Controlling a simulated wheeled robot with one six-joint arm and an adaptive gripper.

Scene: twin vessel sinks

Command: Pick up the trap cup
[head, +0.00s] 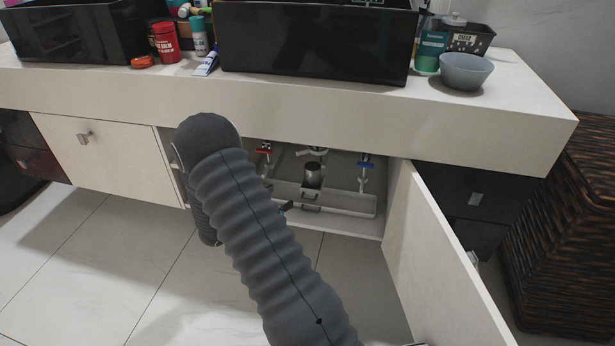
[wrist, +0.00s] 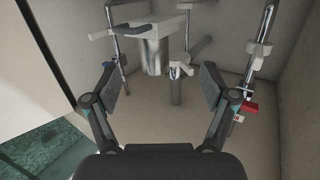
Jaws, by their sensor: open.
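The trap cup (head: 313,175) is a small metallic grey cup inside the open cabinet, at a white tray-like part with handles. In the wrist view the trap cup (wrist: 152,56) shows at upper centre, against a white block-like part (wrist: 150,24). My gripper (wrist: 162,84) is open, with its two pads apart and nothing between them touching the cup. The cup lies beyond the pads, a little left of their middle. In the head view my arm hides most of the gripper, left of the cup.
Inside the cabinet, a red-handled valve (head: 264,149) and a blue-handled valve (head: 365,163) stand either side of the cup. The open door (head: 440,262) bounds the right side, and the counter front (head: 300,107) hangs above. The tiled floor in front is clear.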

